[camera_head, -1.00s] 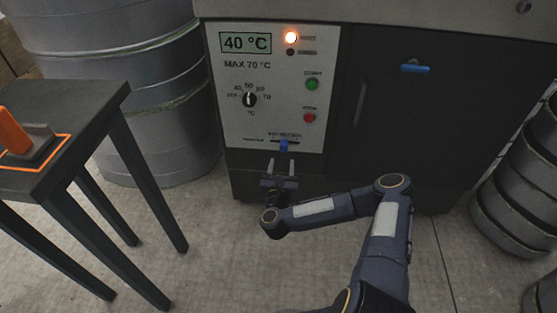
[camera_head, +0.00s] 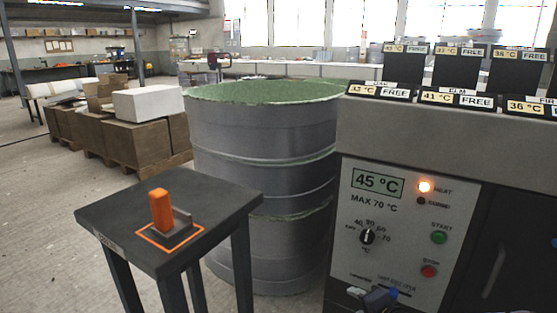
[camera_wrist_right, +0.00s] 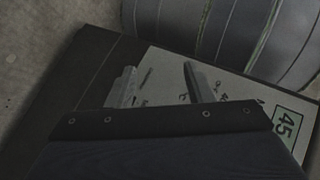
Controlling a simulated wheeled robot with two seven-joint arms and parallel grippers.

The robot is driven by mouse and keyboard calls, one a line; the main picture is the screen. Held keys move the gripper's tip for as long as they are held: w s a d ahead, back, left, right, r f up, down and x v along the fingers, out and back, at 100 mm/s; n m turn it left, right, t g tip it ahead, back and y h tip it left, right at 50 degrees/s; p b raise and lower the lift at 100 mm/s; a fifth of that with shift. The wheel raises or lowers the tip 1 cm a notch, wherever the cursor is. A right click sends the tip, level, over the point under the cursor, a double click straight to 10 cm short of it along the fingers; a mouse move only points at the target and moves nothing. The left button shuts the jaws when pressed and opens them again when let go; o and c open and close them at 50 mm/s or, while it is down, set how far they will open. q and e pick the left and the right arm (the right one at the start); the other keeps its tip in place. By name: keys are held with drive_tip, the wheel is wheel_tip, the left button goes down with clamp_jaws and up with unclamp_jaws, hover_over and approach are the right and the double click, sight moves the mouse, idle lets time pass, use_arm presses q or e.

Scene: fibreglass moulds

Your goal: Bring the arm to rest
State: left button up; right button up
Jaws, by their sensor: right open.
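My right gripper (camera_head: 372,296) shows at the bottom edge of the head view, in front of the lower part of the control panel (camera_head: 400,230). In the right wrist view its two fingers (camera_wrist_right: 158,84) stand apart with nothing between them, and the panel lies beyond them. Most of my right arm is outside the head view. The panel display (camera_head: 378,184) reads 45 °C and an orange lamp (camera_head: 425,187) is lit. The blue slider (camera_head: 393,292) at the panel's bottom is close to the gripper; I cannot tell whether they touch. My left gripper is not in view.
A small dark table (camera_head: 110,215) with an orange-handled object (camera_head: 161,212) stands at the left. A large grey drum (camera_head: 262,150) stands between the table and the machine. Labelled dark boxes (camera_head: 455,98) sit on the machine's top. Open floor lies at the far left.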

drive_tip(key=s+d+r+n+g, duration=0.1)
drive_tip(key=s+r+n+g, duration=0.15)
drive_tip(key=s, duration=0.65)
drive_tip(key=s+r+n+g, duration=0.15)
drive_tip(key=s+n, duration=0.25)
drive_tip(key=s, duration=0.5)
drive_tip(key=s+d+r+n+g, duration=0.15)
drive_tip(key=s+n, duration=0.25)
drive_tip(key=s, duration=0.5)
wheel_tip(320, 180, up, 33)
drive_tip(key=a+p, duration=0.1)
drive_tip(key=p, duration=3.1)
drive_tip(key=shift+p, duration=0.4)
